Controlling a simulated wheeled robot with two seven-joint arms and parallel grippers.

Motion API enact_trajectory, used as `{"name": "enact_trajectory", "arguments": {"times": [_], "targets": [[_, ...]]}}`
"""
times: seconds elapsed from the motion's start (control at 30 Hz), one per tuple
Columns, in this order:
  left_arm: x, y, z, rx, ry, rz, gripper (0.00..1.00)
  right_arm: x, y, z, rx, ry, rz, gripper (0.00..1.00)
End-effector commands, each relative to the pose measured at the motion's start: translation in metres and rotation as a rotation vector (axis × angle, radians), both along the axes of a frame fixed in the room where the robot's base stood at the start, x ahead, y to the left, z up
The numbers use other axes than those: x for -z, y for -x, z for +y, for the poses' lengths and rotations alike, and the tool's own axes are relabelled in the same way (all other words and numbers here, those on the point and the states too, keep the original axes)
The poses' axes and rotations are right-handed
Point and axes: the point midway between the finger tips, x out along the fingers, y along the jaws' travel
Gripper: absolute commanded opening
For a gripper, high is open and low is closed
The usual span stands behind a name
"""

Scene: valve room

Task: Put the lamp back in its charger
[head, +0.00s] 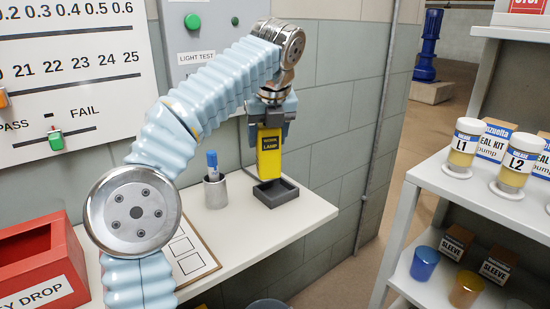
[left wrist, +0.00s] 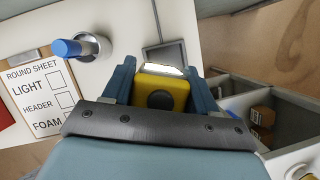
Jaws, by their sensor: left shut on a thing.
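The yellow lamp (head: 268,158), with a dark label, hangs upright in my left gripper (head: 271,118) in the head view. My left gripper is shut on its upper part. The charger (head: 290,203), a dark square open tray, sits on the white shelf just below the lamp. The lamp's lower end overlaps the charger's back rim in the picture; I cannot tell whether they touch. In the left wrist view the lamp (left wrist: 160,92) is between both fingers, and part of the charger (left wrist: 175,50) shows beyond it. My right gripper is not in view.
A metal cup (head: 215,192) with a blue-capped marker (head: 212,163) stands left of the charger. A clipboard sheet (head: 188,252) and a red drop box (head: 40,265) lie further left. A grey rack (head: 415,205) with jars is on the right. The shelf's right end is clear.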

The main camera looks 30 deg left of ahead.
Motion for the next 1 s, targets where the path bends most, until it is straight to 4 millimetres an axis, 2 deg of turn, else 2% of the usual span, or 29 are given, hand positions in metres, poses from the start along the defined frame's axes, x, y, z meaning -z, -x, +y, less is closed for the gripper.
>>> {"name": "enact_trajectory", "arguments": {"times": [0.03,0.17,0.37,0.53,0.9,0.93,1.0], "targets": [[0.009,-0.007,-0.001,0.0,-0.001,0.004,0.14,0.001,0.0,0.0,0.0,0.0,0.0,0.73],[0.023,-0.018,-0.002,0.0,0.0,-0.001,0.14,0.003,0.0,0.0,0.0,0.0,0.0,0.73],[0.036,-0.028,-0.003,0.0,0.0,0.001,0.14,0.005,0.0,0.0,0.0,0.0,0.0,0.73],[0.065,-0.029,-0.002,-0.001,0.0,0.0,0.14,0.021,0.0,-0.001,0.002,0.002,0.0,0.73],[0.068,-0.028,-0.003,-0.001,0.001,-0.001,0.14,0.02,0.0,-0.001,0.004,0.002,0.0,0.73],[0.068,-0.028,-0.003,-0.001,0.002,0.0,0.62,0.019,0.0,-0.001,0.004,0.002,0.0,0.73],[0.068,-0.029,-0.003,-0.001,0.002,0.0,0.73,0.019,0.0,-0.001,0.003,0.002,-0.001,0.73]]}}
